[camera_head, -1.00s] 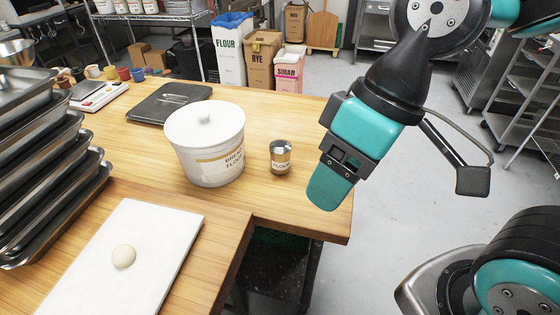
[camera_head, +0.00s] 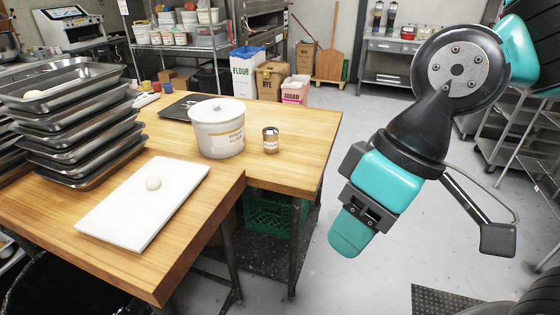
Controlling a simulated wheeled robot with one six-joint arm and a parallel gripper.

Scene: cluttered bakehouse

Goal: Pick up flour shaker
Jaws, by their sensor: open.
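The flour shaker (camera_head: 271,141) is a small metal can with a pale label and a dark top. It stands upright on the wooden table (camera_head: 300,165), just right of the white lidded flour bucket (camera_head: 217,130). My gripper (camera_head: 350,232) hangs in the air to the right of the table, apart from it and lower in the picture than the shaker. It points down and to the left. Its jaws are seen side-on, and nothing shows between them.
Stacked metal trays (camera_head: 75,140) stand at the left. A dark tray (camera_head: 178,107) lies behind the bucket. Sacks (camera_head: 270,80) stand beyond the table.

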